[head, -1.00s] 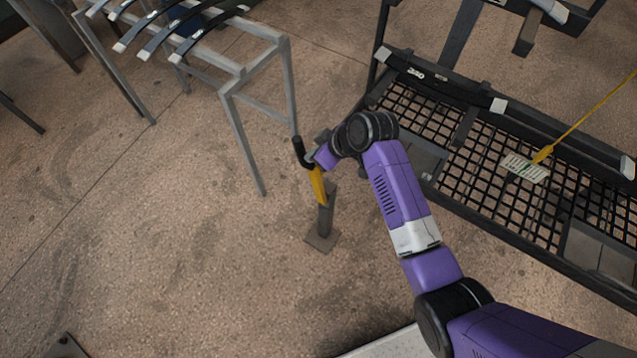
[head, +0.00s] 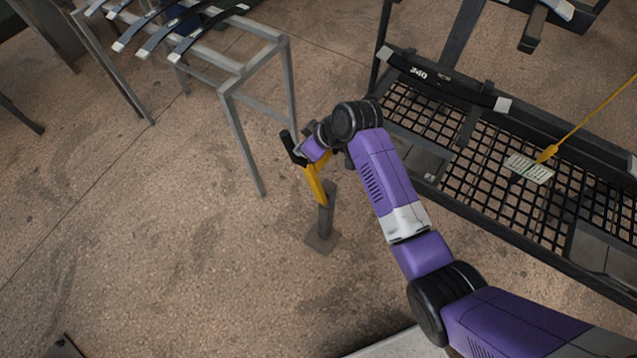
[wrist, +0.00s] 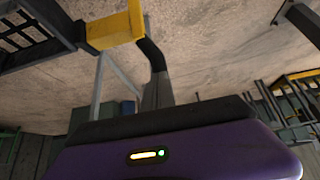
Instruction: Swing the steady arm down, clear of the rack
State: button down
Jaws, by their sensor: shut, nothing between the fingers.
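The steady arm (head: 315,184) is a yellow bar at the top of a short grey post (head: 325,215) with a square foot on the floor. A black grip (head: 291,150) sticks up at its left end. My gripper (head: 310,148) is shut and is right beside the black grip and the yellow bar, seemingly against them; the exact contact is hidden. In the wrist view the yellow bar (wrist: 112,32) and the bent black piece (wrist: 152,52) are close in front of my purple gripper body. The black rack (head: 480,140) with a mesh deck is to the right, apart from the yellow bar.
A grey metal frame (head: 240,95) carrying several dark curved leaf springs (head: 175,30) stands close behind, up and left. A tag (head: 528,168) on a yellow line hangs over the rack's mesh.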

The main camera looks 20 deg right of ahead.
jog(key=shift+w+a+b, duration=4.8)
jog(key=shift+w+b, duration=0.55)
jog(key=shift+w, duration=1.3)
jog(key=s+d+p, duration=0.3)
jog(key=s+p, duration=0.2)
jog(key=p, duration=0.1)
jog(key=shift+d, duration=0.25)
